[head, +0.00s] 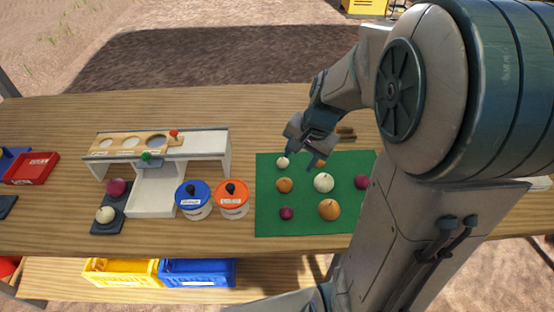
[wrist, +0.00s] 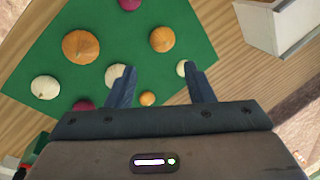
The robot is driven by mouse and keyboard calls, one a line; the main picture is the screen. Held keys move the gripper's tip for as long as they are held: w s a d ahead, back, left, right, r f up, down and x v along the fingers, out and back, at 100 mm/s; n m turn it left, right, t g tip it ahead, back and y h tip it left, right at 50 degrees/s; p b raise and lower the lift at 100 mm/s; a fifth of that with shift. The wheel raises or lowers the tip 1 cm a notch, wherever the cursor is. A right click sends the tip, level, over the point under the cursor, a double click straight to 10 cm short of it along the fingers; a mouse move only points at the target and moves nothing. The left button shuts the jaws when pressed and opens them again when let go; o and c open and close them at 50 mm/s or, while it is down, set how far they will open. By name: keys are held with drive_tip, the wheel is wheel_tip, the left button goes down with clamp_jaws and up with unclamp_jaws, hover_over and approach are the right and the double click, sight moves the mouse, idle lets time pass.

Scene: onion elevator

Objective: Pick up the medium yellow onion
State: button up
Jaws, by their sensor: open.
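The medium yellow onion (head: 284,185) is orange-yellow and rests on the green mat (head: 265,225), in the left column below a small white onion (head: 282,162). In the wrist view the medium yellow onion (wrist: 162,39) lies beyond the fingertips, between their lines. My gripper (head: 303,160) is open and empty above the mat's far edge. In the wrist view its two fingers (wrist: 158,72) are apart, with a small yellow onion (wrist: 147,98) seen between them. A large yellow onion (head: 329,208) sits closer to the mat's front.
A medium white onion (head: 323,182) and red onions (head: 287,213) share the mat. A large white onion (wrist: 45,87) shows in the wrist view. Left of the mat stand orange-lidded (head: 233,200) and blue-lidded (head: 193,200) tubs and a white stand (head: 152,195). My arm hides the mat's right side.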

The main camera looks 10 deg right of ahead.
sight(287, 180)
drive_tip(key=x, duration=0.9)
drive_tip(key=shift+w+d+f+b, duration=0.1)
drive_tip(key=shift+w+f+b, duration=0.2)
drive_tip(key=shift+w, duration=0.05)
drive_tip(key=shift+w+x, duration=0.2)
drive_tip(key=shift+x, duration=2.05)
drive_tip(key=c, duration=0.6)
